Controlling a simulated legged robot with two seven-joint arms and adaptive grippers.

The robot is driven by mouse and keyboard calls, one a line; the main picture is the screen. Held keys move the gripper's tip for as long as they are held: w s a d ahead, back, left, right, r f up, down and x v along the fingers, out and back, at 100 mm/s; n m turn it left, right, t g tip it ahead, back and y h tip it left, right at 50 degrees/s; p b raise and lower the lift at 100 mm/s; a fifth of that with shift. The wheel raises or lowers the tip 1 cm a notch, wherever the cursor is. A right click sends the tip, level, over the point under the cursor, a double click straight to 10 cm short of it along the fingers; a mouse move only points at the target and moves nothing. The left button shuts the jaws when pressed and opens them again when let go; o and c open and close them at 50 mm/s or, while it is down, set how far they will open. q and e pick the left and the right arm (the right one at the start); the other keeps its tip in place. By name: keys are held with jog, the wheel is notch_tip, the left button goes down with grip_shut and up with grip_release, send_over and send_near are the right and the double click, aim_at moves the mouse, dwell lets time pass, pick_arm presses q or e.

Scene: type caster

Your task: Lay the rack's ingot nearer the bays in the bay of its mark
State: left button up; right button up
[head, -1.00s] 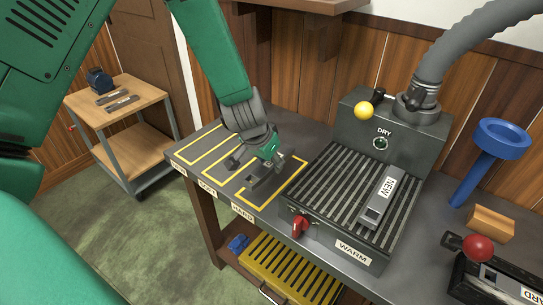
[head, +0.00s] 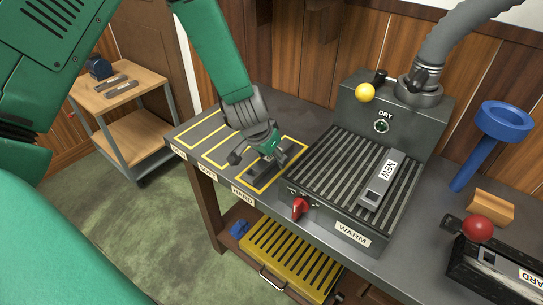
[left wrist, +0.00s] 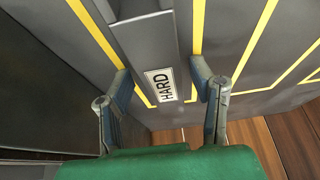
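A grey ingot marked HARD (left wrist: 150,50) lies in the yellow-outlined bay nearest the grill, the one with the HARD label (head: 242,196) on the bench edge. Part of the ingot shows below my left gripper (head: 268,152) in the head view. In the left wrist view my left gripper (left wrist: 160,88) has its fingers apart on either side of the ingot, with narrow gaps. A dark rack (head: 470,272) at the lower right holds another ingot (head: 495,262), its label partly cut off, ending in "ARD". My right gripper is not in view.
A ribbed heater (head: 335,185) labelled DRY and WARM bears an ingot marked NEW (head: 381,180), right of the bay. The other bays to the left look empty. A blue funnel (head: 503,122) and tan block (head: 490,207) stand right; a wooden cart (head: 118,95) stands far left.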

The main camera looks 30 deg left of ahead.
pick_arm(q)
jog(key=p+v, duration=0.2)
jog(key=v, duration=1)
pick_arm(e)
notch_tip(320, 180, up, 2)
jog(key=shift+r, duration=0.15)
